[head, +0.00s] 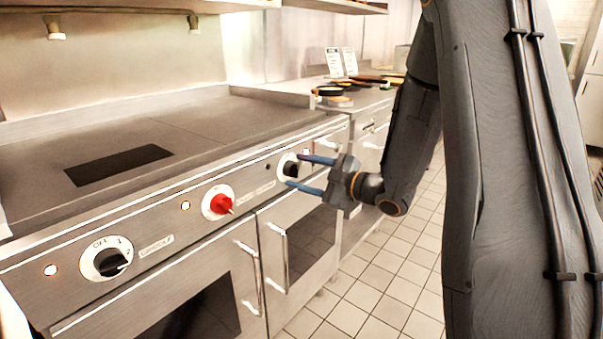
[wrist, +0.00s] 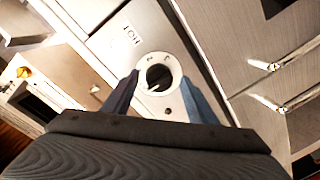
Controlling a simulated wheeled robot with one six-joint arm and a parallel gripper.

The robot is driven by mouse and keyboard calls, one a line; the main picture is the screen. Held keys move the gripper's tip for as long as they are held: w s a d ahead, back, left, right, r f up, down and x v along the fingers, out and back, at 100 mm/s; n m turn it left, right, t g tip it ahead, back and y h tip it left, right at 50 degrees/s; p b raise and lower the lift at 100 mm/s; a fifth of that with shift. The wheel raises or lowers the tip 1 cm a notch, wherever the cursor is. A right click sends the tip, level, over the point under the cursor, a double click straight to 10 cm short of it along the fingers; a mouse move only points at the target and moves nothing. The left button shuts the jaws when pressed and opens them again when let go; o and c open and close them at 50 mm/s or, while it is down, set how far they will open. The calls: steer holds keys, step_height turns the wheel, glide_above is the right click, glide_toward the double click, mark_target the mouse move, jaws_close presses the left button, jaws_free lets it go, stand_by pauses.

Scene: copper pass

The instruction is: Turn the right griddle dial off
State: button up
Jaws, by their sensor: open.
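The right griddle dial (head: 291,168) is a black knob on a white round plate, at the right end of the front panel. In the wrist view the dial (wrist: 158,77) shows between my fingers, with a light pointer mark; its exact setting is too small to read. My gripper (head: 298,173) is open, its two blue fingers pointing at the dial, one above and one below it. In the wrist view my gripper (wrist: 155,100) has its fingers on either side of the dial. Whether they touch the knob I cannot tell.
A red knob (head: 219,202) and a left black dial (head: 107,261) marked OFF, 1, 2 sit on the same panel. Oven doors with upright handles (head: 277,257) lie below. The griddle top (head: 200,125) is bare. Pans (head: 333,95) stand on the far counter. The tiled floor (head: 385,280) is clear.

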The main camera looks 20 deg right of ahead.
steer(key=v, duration=0.8)
steer(key=shift+p, duration=0.3)
steer(key=shift+w+a, duration=0.1)
steer(key=shift+w, duration=0.05)
